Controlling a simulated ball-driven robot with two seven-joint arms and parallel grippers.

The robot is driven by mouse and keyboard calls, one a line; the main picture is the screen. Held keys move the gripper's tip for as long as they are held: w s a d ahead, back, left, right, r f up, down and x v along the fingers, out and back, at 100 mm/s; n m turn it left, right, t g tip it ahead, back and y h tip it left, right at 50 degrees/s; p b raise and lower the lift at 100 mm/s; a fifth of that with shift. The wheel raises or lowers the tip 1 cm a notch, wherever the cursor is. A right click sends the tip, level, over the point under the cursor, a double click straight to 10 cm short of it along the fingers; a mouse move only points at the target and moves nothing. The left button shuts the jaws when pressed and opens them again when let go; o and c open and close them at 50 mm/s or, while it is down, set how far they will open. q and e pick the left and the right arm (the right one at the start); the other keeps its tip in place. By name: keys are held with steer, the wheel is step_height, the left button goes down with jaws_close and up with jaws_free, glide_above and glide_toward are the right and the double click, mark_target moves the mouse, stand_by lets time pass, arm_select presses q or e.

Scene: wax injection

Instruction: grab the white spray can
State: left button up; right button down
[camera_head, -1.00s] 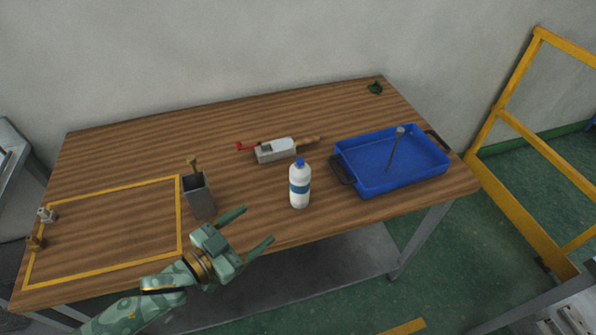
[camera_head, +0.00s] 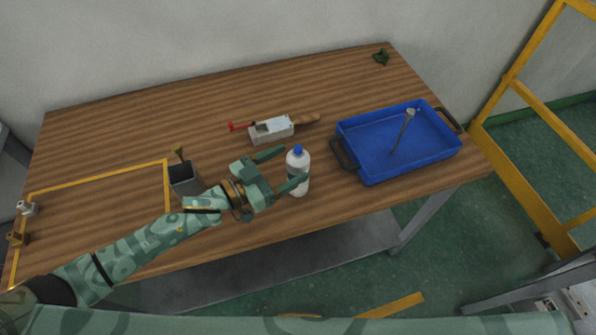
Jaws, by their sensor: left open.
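The white spray can (camera_head: 299,161), a white bottle shape with a blue cap, stands upright near the front middle of the table. Its lower left side is partly hidden by a gripper finger. My left gripper (camera_head: 287,168) is open just left of the can. One finger points behind the can's left side, and the other overlaps its left front side. I cannot tell whether they touch it. My right gripper is not in view.
A blue tray (camera_head: 372,176) with black handles and a metal rod (camera_head: 403,131) stands to the right. A grey-white tool (camera_head: 271,131) with a red part lies behind the can. A grey holder (camera_head: 183,177) stands to the left.

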mark_target(305, 158)
arm_select(q)
steer(key=x, duration=0.3)
steer(key=b+x, duration=0.1)
steer(key=x, duration=0.1)
steer(key=shift+d+f, duration=0.2)
steer(key=shift+f, duration=0.2)
steer(key=shift+r, duration=0.1)
steer(key=c, duration=1.2)
steer(key=shift+o, duration=0.2)
